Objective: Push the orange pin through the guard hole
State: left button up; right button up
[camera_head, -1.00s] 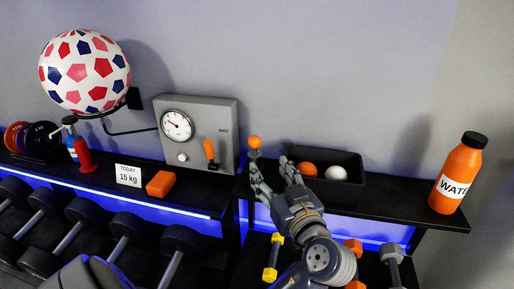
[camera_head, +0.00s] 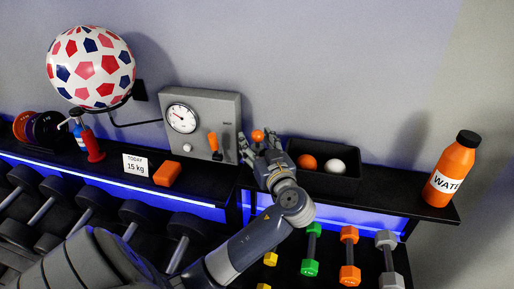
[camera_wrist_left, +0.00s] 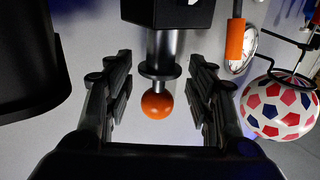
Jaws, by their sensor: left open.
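The orange ball-headed pin (camera_head: 257,136) stands at the shelf between the grey gauge box and the black tray. In the left wrist view, its ball (camera_wrist_left: 157,105) sits on a short thin neck beside a dark disc and a grey cylinder (camera_wrist_left: 162,48), with a black block (camera_wrist_left: 168,13) beyond. My left gripper (camera_head: 258,140) is open, with its fingers on either side of the pin. In the wrist view, gaps show between ball and fingers. I cannot make out a guard hole. My right gripper is not in view.
The grey gauge box (camera_head: 204,108) with an orange lever (camera_head: 213,143) stands left of the gripper. A black tray (camera_head: 345,190) holding an orange and a white ball is close on the right. An orange water bottle (camera_head: 452,172) stands farther right. Dumbbells (camera_head: 312,245) are below.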

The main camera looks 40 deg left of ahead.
pick_arm(q)
jog(key=shift+d, duration=0.15)
grip_shut()
jog(key=shift+r, duration=0.1)
